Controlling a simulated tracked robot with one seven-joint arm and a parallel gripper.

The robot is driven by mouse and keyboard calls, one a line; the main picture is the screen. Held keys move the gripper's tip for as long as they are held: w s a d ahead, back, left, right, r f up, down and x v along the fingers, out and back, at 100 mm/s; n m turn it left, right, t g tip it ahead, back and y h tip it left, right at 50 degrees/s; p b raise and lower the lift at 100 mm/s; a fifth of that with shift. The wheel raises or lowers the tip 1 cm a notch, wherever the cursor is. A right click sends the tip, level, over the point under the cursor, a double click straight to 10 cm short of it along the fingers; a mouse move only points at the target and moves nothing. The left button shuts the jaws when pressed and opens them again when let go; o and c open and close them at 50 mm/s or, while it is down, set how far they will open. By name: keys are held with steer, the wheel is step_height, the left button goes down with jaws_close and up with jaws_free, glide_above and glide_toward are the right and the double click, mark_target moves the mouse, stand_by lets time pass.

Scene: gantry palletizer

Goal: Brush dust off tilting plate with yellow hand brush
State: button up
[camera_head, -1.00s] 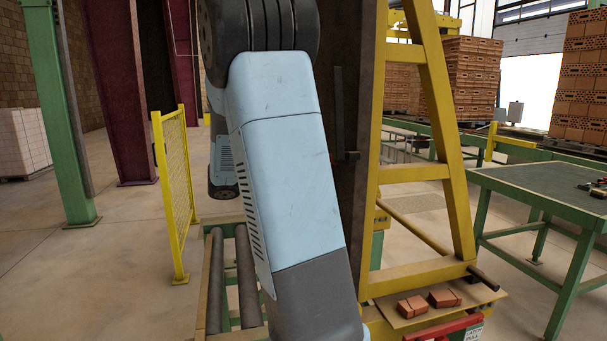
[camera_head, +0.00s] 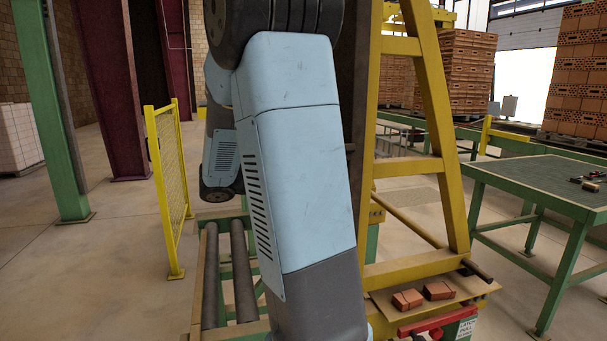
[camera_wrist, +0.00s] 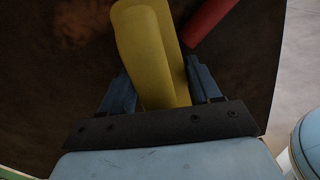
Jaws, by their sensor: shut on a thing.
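The yellow hand brush (camera_wrist: 150,45) is in my gripper (camera_wrist: 160,85) in the wrist view, its yellow body between the two blue fingers. Its bristles are not visible. Behind it, the dark brown tilting plate (camera_wrist: 60,80) fills most of the wrist view, with lighter brown, dusty-looking patches at upper left (camera_wrist: 75,20). I cannot tell whether the brush touches the plate. In the head view, a strip of the plate (camera_head: 357,90) stands steeply beside the yellow frame; my arm hides the rest, and my gripper is not visible there.
A red bar (camera_wrist: 208,20) crosses near the brush. The yellow ladder-like frame (camera_head: 436,110) stands right of my arm, with bricks (camera_head: 408,299) and a red latch handle (camera_head: 438,324) low down. A green table (camera_head: 545,180) is at right. A yellow mesh fence (camera_head: 168,185) and rollers (camera_head: 243,270) are at left.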

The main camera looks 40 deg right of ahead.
steer(key=shift+s+a+r, duration=0.15)
steer(key=shift+s+a, duration=0.3)
steer(key=shift+s, duration=0.3)
steer(key=shift+s+a+g, duration=0.15)
steer(key=shift+s+g, duration=0.15)
steer(key=shift+s, duration=0.35)
steer(key=shift+s+a+r, duration=0.85)
steer(key=shift+s+r, duration=0.5)
steer(key=shift+r, duration=0.2)
steer(key=shift+w+d, duration=0.55)
steer(key=shift+w, duration=0.45)
steer(key=shift+w+d, duration=0.6)
steer(key=shift+w, duration=0.4)
steer(key=shift+w+d, duration=0.55)
steer(key=shift+w, duration=0.45)
steer(key=shift+w+d, duration=0.7)
steer(key=shift+w, duration=0.8)
steer(key=shift+w+d, duration=0.75)
steer(key=shift+w, duration=0.8)
steer(key=shift+w+d, duration=0.7)
steer(key=shift+w, duration=0.8)
